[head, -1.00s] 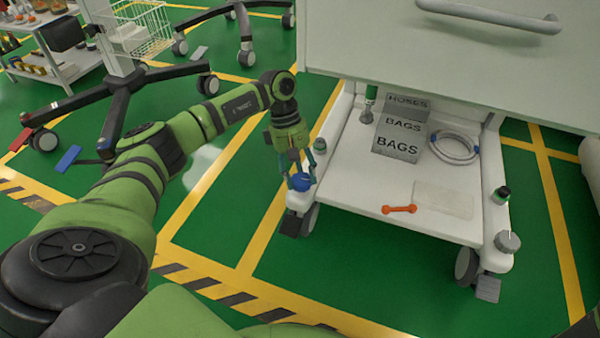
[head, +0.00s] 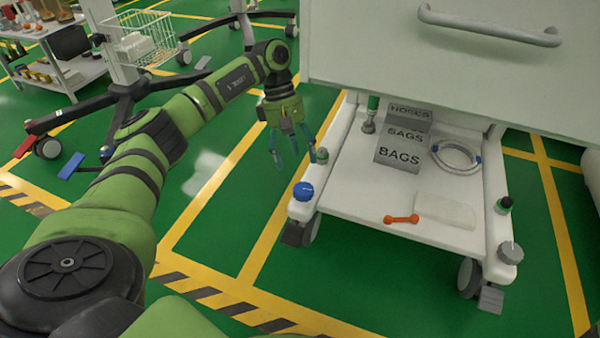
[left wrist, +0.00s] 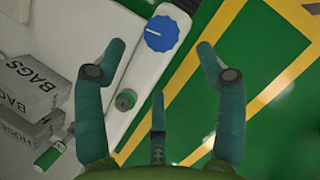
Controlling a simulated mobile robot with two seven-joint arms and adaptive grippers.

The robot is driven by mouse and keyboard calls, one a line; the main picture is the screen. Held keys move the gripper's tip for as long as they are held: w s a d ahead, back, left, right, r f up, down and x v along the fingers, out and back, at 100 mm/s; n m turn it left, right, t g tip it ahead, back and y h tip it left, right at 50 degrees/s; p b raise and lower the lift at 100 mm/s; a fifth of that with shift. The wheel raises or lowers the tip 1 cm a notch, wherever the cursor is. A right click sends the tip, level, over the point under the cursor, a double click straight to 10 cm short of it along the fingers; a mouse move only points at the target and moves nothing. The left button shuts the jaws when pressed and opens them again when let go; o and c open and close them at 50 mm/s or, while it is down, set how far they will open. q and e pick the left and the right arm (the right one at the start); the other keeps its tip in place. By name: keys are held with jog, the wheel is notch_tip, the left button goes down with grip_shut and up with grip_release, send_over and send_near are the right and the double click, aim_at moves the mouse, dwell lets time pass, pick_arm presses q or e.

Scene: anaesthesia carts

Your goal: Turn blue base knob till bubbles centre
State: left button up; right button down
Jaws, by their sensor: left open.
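The blue base knob (head: 303,191) sits on the front left corner of the white cart base (head: 345,210). It also shows in the left wrist view (left wrist: 161,33), with a white pointer line on its top. My left gripper (head: 295,160) is open and empty, above and behind the knob, apart from it. In the left wrist view the knob lies beyond the gap between the fingertips. A small round green-topped fitting (head: 322,155), perhaps a bubble level, sits behind the knob, and another (head: 503,204) is on the right rail. The bubbles are too small to read. My right gripper is out of view.
A grey knob (head: 510,252) is at the front right corner. Boxes marked BAGS (head: 398,156), a coiled hose (head: 456,157), an orange tool (head: 401,219) and a pale pad (head: 446,210) are on the base. The cart's drawer body (head: 400,65) overhangs it. Green floor lies free in front.

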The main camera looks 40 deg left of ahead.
pick_arm(q)
jog(key=shift+v, duration=1.75)
